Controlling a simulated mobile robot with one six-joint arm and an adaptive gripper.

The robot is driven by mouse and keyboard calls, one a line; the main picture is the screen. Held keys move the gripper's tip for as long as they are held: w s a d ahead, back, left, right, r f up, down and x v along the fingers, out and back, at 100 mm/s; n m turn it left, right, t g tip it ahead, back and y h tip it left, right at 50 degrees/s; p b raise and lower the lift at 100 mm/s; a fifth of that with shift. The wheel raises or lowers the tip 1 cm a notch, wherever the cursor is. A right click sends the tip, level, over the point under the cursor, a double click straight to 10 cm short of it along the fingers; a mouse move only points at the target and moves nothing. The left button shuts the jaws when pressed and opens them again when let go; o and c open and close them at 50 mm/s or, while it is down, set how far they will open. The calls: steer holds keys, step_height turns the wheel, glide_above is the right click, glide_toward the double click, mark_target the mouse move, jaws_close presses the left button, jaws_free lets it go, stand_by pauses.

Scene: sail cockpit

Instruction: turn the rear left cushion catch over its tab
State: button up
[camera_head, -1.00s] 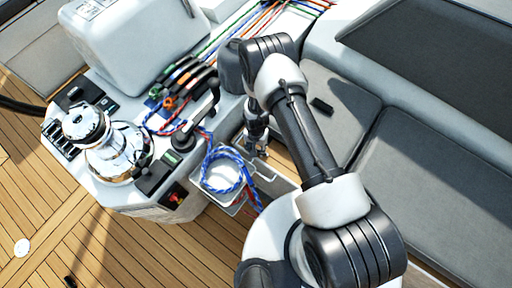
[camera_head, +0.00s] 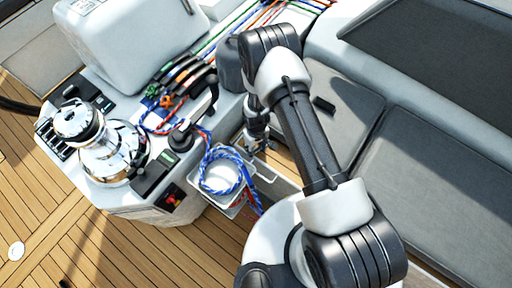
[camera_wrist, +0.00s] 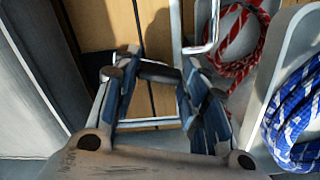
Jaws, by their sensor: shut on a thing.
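In the head view my gripper (camera_head: 259,146) points down beside the seat's front edge, at the back of the white bin; its fingertips are small and partly hidden there. In the wrist view my gripper (camera_wrist: 155,78) has its two fingers around a short dark bar (camera_wrist: 158,72), which lies across between the tips. The bar may be the cushion catch, but I cannot tell for sure. Its tab is not clearly visible.
A white bin (camera_head: 222,188) with blue rope (camera_head: 240,165) stands close left of my gripper. Red rope (camera_wrist: 238,45) and a metal bar handle (camera_wrist: 205,40) show close by in the wrist view. A chrome winch (camera_head: 108,150) stands at left. Open teak floor (camera_head: 120,245) lies in front.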

mark_target(256, 148)
steer(key=shift+n+b, duration=0.35)
steer(key=shift+n, duration=1.55)
steer(key=o, duration=1.1)
steer(key=shift+c, duration=0.2)
step_height(256, 148, up, 12)
